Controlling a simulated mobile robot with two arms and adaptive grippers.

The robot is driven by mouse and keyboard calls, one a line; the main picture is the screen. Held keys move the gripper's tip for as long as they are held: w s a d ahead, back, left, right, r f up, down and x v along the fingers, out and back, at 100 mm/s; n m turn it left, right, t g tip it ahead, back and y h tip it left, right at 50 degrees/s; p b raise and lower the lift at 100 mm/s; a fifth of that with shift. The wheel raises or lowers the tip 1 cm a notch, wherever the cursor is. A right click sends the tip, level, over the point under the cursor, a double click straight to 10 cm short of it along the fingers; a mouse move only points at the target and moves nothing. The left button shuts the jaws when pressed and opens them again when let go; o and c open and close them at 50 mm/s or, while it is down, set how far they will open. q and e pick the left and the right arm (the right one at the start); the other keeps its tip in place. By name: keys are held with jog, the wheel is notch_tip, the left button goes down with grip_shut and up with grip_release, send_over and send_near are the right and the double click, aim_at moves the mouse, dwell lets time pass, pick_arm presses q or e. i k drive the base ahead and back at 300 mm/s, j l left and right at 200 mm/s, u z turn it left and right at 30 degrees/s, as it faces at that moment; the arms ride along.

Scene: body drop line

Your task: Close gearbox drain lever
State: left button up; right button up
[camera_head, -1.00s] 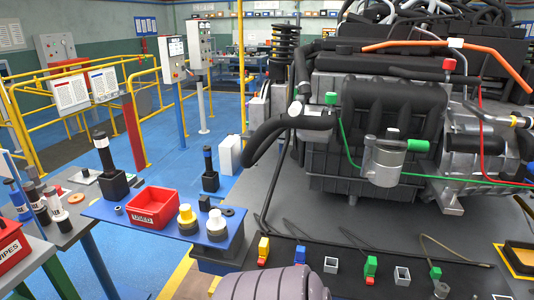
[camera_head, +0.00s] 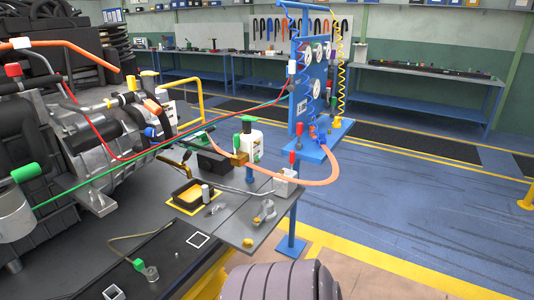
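The silver gearbox housing (camera_head: 88,150) is at the left of the head view, on the dark table beside the black engine. Small coloured parts show on or near its right end: an orange piece (camera_head: 152,107) and a blue piece (camera_head: 150,131). I cannot tell which part, if any, is the drain lever, or whether it is open or shut. A black tray with a yellow rim (camera_head: 176,207) lies on the table in front of the gearbox.
A white block (camera_head: 285,185) with a red-topped part (camera_head: 293,160) sits at the table's right corner, by an orange hose (camera_head: 333,168). A white bottle (camera_head: 250,146) stands behind. A blue hose stand (camera_head: 300,95) is beyond. The blue floor at right is clear.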

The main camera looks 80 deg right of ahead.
aim_at(187, 155)
jog(key=z, duration=2.05)
